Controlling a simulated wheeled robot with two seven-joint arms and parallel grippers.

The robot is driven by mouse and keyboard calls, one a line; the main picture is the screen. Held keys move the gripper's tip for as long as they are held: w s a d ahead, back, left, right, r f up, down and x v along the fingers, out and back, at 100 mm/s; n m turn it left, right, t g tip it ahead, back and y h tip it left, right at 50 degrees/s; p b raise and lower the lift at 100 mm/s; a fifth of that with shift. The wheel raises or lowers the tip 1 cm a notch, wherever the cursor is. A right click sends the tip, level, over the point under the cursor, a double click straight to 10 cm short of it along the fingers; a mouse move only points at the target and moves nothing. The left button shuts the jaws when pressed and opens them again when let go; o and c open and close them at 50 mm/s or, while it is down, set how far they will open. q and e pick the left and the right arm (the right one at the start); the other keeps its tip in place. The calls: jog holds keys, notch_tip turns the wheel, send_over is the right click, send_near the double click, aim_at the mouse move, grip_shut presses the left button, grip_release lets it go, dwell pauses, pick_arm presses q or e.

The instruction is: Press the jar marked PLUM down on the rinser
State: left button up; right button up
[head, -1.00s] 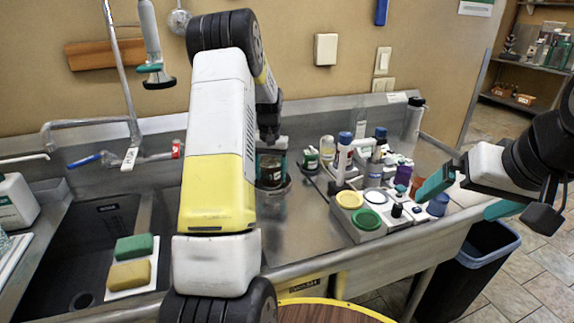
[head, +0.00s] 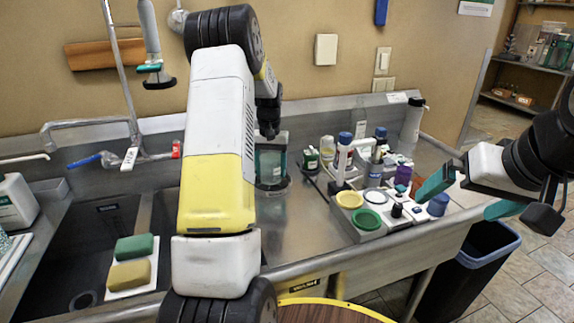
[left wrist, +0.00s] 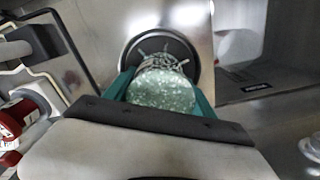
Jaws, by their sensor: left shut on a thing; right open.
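My left gripper (head: 271,165) is shut on a glass jar (head: 270,170) at the rinser (head: 285,186), a round dark fitting in the steel counter. In the left wrist view the jar (left wrist: 163,91) sits between the teal fingers (left wrist: 161,92), its glass pale green and speckled. The rinser's dark ring (left wrist: 190,50) and spokes show just beyond it. The jar overlaps the rinser's middle; whether it is pressed down cannot be told. No PLUM marking is legible. My right gripper (head: 470,196) is open and empty, right of the counter.
Right of the rinser, a grey tray (head: 372,237) holds several bottles and lids. The sink (head: 100,240) with sponges (head: 132,260) lies left. A bin (head: 487,255) stands below right.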

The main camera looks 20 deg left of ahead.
aim_at(270, 156)
pick_arm(q)
jog(key=shift+r, duration=3.2)
